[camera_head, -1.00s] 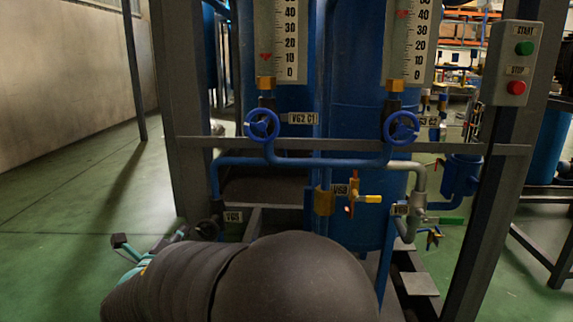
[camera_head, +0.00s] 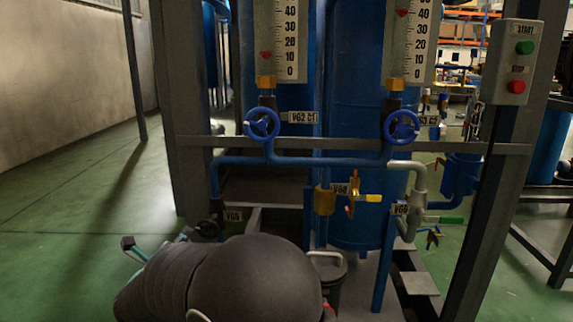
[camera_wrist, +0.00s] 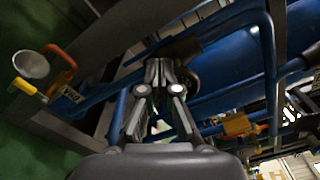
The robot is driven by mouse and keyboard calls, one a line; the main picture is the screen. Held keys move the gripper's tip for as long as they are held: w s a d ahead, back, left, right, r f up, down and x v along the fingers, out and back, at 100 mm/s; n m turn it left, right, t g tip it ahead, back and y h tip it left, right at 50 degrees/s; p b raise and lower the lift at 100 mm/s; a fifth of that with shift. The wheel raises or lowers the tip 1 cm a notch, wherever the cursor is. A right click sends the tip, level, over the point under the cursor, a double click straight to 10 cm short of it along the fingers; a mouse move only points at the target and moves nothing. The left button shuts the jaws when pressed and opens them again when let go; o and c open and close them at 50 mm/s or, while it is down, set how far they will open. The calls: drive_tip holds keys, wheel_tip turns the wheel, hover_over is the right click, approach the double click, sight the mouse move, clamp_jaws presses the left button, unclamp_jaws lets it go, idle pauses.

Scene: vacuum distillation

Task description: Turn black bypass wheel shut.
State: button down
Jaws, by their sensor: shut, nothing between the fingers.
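The black bypass wheel (camera_head: 208,229) is small and dark, beside the VG5 tag (camera_head: 233,216), low on the left of the rig. It sits where the blue pipe comes down. In the wrist view a dark round part (camera_wrist: 191,82), probably this wheel, shows just right of the fingertips. My gripper (camera_wrist: 160,66) is shut and empty, its tips close to that part. I cannot tell whether they touch it. How far the wheel is turned cannot be seen.
Two blue handwheels (camera_head: 262,124) (camera_head: 402,126) stand above on the blue pipe. The grey frame post (camera_head: 186,120) stands left. Green floor is free further left.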

drive_tip(key=shift+w+r, duration=0.25)
drive_tip(key=shift+w, duration=0.5)
drive_tip(key=shift+w+d+f, duration=0.1)
drive_tip(key=shift+w+f, duration=0.1)
drive_tip(key=shift+w, duration=0.05)
drive_tip(key=shift+s+d+f, duration=0.1)
drive_tip(key=shift+d+r+p, duration=0.2)
drive_tip(key=shift+r+p, duration=0.35)
drive_tip(key=shift+p, duration=0.15)
drive_tip(key=shift+d+r+p, duration=0.15)
drive_tip(key=shift+r+p, duration=0.35)
drive_tip(key=shift+p, duration=0.2)
drive_tip(key=shift+d+r, duration=0.4)
drive_tip(key=shift+r, duration=0.1)
drive_tip(key=shift+s+d, duration=0.1)
drive_tip(key=shift+d, duration=0.1)
drive_tip(key=shift+r, duration=0.15)
